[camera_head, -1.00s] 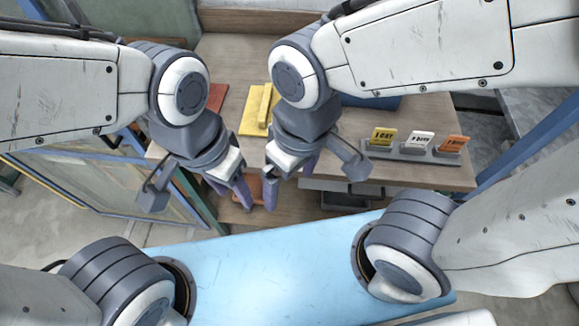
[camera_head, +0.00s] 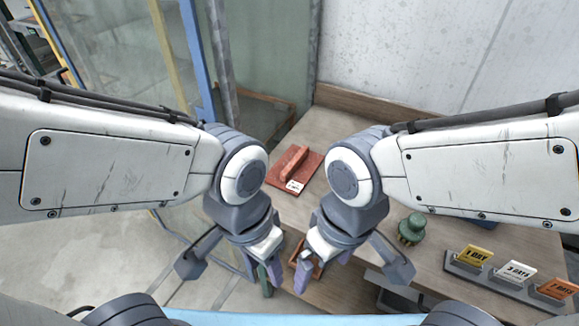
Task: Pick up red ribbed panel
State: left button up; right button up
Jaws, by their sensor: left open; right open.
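The red ribbed panel (camera_head: 311,171) lies flat on the wooden table, towards its back left. It has a raised red rib along its middle and a small white label at its front. My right arm's joint is close beside its right edge in the picture. My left gripper (camera_head: 268,277) hangs in front of the table's front edge, below the panel in the picture, open and empty. My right gripper (camera_head: 304,274) hangs just right of it, also open and empty. Both are apart from the panel.
A green knobbed object (camera_head: 411,229) stands on the table to the right. A grey holder (camera_head: 462,267) with yellow, white and orange cards is at the right. A small orange-brown tray (camera_head: 317,270) shows behind the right gripper. A glass partition and grey wall stand behind.

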aim_at(291, 172)
jog(key=k, duration=0.5)
jog(key=u, duration=0.85)
jog(key=i, duration=0.95)
jog(key=z, duration=0.6)
jog(key=i, duration=0.7)
jog(key=z, duration=0.75)
